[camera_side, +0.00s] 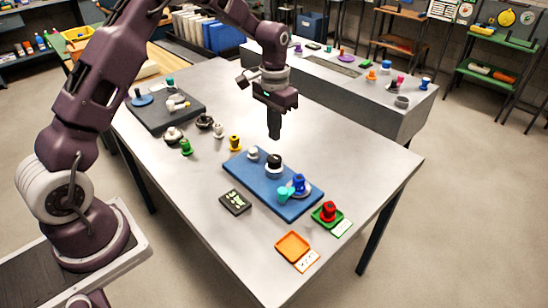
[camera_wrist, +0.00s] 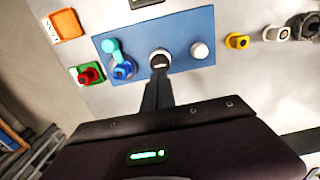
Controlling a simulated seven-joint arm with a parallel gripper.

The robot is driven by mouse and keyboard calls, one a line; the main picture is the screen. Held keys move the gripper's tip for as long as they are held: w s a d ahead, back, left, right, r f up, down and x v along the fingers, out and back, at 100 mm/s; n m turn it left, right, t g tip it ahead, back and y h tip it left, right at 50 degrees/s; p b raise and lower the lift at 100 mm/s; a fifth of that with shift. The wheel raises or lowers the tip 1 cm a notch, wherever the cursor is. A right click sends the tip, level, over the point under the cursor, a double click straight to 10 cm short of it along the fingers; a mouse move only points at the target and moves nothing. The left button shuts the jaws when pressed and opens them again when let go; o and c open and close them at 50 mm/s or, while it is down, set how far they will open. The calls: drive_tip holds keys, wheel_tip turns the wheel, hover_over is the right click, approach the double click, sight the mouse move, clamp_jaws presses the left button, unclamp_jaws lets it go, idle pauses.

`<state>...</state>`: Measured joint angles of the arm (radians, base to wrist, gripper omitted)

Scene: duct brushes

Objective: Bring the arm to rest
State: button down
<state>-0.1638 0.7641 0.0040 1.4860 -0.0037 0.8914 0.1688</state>
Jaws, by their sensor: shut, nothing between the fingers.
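My gripper (camera_side: 274,128) hangs pointing down above the blue mat (camera_side: 240,168) on the grey table (camera_side: 340,152). Its dark fingers are together with nothing between them. In the wrist view the fingertips (camera_wrist: 158,82) show just below a black-and-white round piece (camera_wrist: 160,58). That piece also shows in the side view (camera_side: 274,165), standing on the mat under the fingers, apart from them. On the same mat stand a white piece (camera_side: 253,152), a blue piece (camera_side: 299,183) on a round base and a cyan piece (camera_side: 283,195).
A red piece (camera_side: 328,210) sits on a green tray, and an orange tray (camera_side: 292,247) is empty. A yellow piece (camera_side: 235,143), a green one (camera_side: 186,147) and several white and black ones stand left of the mat. A dark mat (camera_side: 160,122) lies farther left.

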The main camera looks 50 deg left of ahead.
drive_tip(key=s+d+r+t, duration=0.1)
drive_tip(key=s+d+r, duration=0.2)
drive_tip(key=s+r, duration=0.5)
drive_tip(key=s+d+r+t, duration=0.2)
drive_tip(key=s+r, duration=0.4)
drive_tip(key=r, duration=0.4)
drive_tip(key=s+d+t, duration=0.2)
drive_tip(key=s, duration=1.5)
drive_tip(key=shift+s+d+r+t, duration=0.15)
drive_tip(key=shift+s+d+t, duration=0.05)
drive_tip(key=shift+d+t, duration=0.1)
